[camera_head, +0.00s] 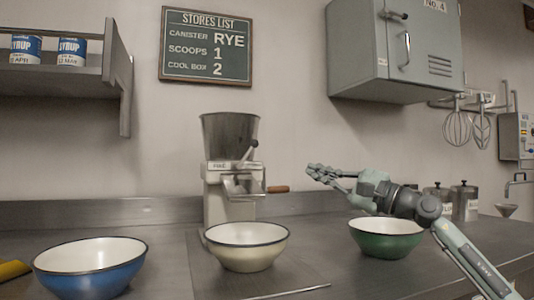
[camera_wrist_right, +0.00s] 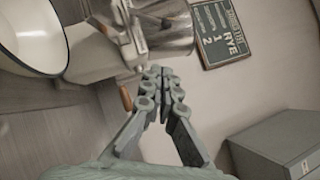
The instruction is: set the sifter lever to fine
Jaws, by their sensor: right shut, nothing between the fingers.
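The sifter (camera_head: 213,192) stands on the steel counter, with a metal hopper on top and a small label on its front that I cannot read surely. Its lever (camera_head: 249,153) has a dark knob and slants up to the right in front of the hopper. A wooden handle (camera_head: 278,189) sticks out at its right side. My right gripper (camera_head: 312,171) is shut and empty, to the right of the sifter and apart from the lever. In the right wrist view the closed fingertips (camera_wrist_right: 160,75) lie beside the sifter (camera_wrist_right: 95,55) and its wooden handle (camera_wrist_right: 126,98). My left gripper is not in view.
A cream bowl (camera_head: 247,258) stands in front of the sifter. A blue bowl (camera_head: 90,277) is at the left and a green bowl (camera_head: 386,247) is under my right arm. A grey cabinet (camera_head: 385,50) hangs above right. A stores sign (camera_head: 206,46) is on the wall.

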